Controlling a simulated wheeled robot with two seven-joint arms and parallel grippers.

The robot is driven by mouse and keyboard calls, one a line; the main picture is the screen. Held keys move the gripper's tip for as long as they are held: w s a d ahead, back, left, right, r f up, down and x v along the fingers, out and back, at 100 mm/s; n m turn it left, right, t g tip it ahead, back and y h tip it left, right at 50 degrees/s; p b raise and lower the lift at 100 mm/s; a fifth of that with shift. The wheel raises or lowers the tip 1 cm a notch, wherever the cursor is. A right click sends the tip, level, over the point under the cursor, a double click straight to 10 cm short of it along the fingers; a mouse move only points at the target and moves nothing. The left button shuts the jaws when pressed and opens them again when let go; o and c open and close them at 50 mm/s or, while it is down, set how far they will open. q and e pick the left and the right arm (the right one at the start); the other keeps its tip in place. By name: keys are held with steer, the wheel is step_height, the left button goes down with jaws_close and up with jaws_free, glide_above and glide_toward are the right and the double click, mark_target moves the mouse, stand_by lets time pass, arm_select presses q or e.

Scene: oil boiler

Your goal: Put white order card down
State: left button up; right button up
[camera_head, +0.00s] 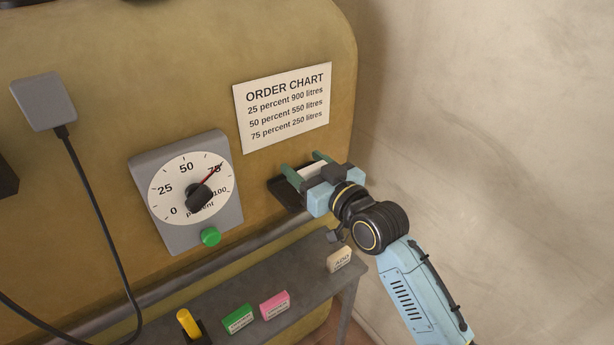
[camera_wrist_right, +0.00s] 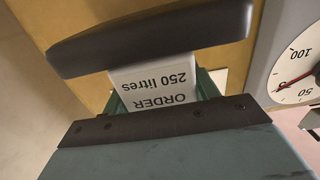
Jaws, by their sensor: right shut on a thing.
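The white order card (camera_head: 313,170) is between the green fingers of my right gripper (camera_head: 306,168), which is shut on it. In the right wrist view the card (camera_wrist_right: 158,84) reads "ORDER 250 litres" upside down. A dark holder (camera_head: 281,191) on the yellow boiler sits right at the fingertips. Its dark bar (camera_wrist_right: 150,38) crosses in front of the card's far end in the wrist view. I cannot tell whether the card touches it. My left gripper is not in view.
The order chart (camera_head: 286,108) is above the gripper. The gauge (camera_head: 190,188), its needle near 75, has a green button (camera_head: 210,237) below. A grey shelf (camera_head: 300,268) bears a cream block (camera_head: 339,260), a pink block (camera_head: 274,304), a green block (camera_head: 238,319) and a yellow-handled item (camera_head: 188,322).

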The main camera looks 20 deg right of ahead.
steer(key=shift+f, duration=1)
steer(key=shift+f, duration=0.15)
steer(key=o, duration=0.9)
steer(key=shift+o, duration=0.2)
steer(key=shift+s+r, duration=0.1)
steer(key=shift+r, duration=0.1)
steer(key=v, duration=1.1)
steer(key=shift+s+d, duration=0.15)
steer(key=shift+s, duration=0.25)
